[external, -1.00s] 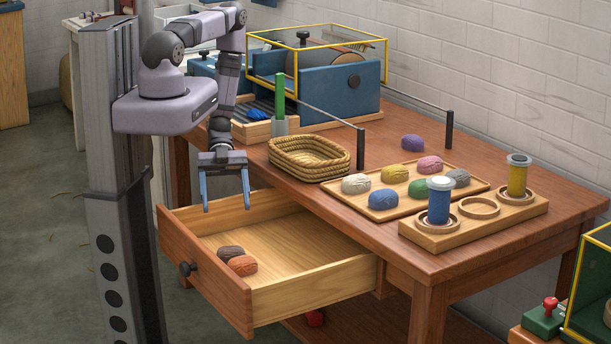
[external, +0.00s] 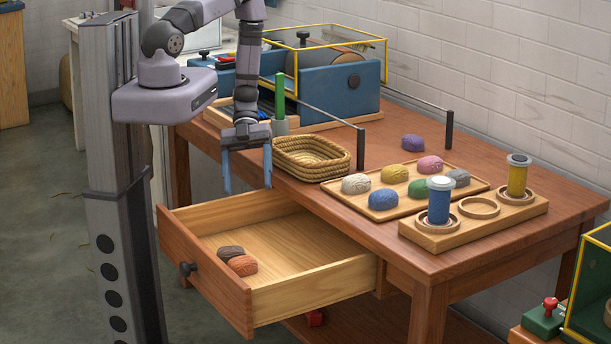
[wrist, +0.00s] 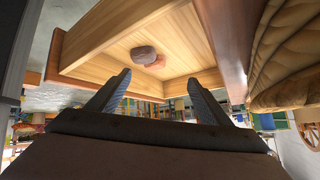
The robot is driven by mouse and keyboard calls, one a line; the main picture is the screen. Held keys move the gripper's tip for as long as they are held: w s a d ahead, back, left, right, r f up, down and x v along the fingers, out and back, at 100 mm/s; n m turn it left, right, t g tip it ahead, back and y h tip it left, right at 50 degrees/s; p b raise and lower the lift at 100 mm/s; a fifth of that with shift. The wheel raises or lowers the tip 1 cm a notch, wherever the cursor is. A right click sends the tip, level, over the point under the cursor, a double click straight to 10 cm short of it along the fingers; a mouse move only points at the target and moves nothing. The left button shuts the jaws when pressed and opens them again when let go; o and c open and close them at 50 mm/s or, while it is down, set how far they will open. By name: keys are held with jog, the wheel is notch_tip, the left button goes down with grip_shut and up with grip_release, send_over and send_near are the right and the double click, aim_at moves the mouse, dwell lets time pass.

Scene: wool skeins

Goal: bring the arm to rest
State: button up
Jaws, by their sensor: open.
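My gripper (external: 247,170) is open and empty. It hangs with its blue fingers pointing down above the back part of the open drawer (external: 312,300), left of the wicker basket. In the wrist view both fingers of my gripper (wrist: 160,95) stand apart with nothing between them. The drawer floor (wrist: 185,45) shows beyond them. A brown skein (external: 230,252) and an orange skein (external: 243,266) lie side by side in the drawer. In the wrist view the brown skein (wrist: 143,52) partly covers the orange one.
The wicker basket (external: 311,158) is close to the right of my gripper. A tray (external: 378,215) of several coloured skeins and a wooden holder (external: 478,222) with blue and yellow jars stand farther right. A purple skein (external: 412,143) lies behind the tray. A blue machine (external: 335,93) stands behind.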

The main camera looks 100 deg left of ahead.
jog(key=w+r+m+y+p, duration=0.1)
jog(key=w+r, duration=0.3)
jog(key=w, duration=0.1)
jog(key=w+a+r+m+y+p, duration=0.1)
jog(key=w+r+m+y, duration=0.1)
jog(key=w+r, duration=0.2)
jog(key=w+r+m+y+p, duration=0.1)
jog(key=w+r+y, duration=0.1)
jog(key=w+r, duration=0.2)
jog(key=shift+w+a+t, duration=0.3)
jog(key=shift+w+t, duration=0.1)
jog(key=shift+w, duration=0.45)
jog(key=w, duration=0.1)
jog(key=w+r+n+y, duration=0.1)
jog(key=shift+w+a+r+t+y+b, duration=0.2)
jog(key=shift+w+a+t+y+b, duration=0.1)
jog(key=shift+a, duration=0.1)
jog(key=s+a+r+n+g+y+b, duration=0.15)
jog(key=s+r+n+y+b, duration=0.3)
jog(key=n, duration=0.85)
jog(key=s+d+n+g+h+b, duration=0.25)
jog(key=s+d+n, duration=0.45)
jog(key=s+d, duration=0.35)
notch_tip(320, 180, up, 16)
jog(key=p, duration=1.6)
jog(key=shift+w+y+p, duration=0.3)
jog(key=shift+w, duration=0.05)
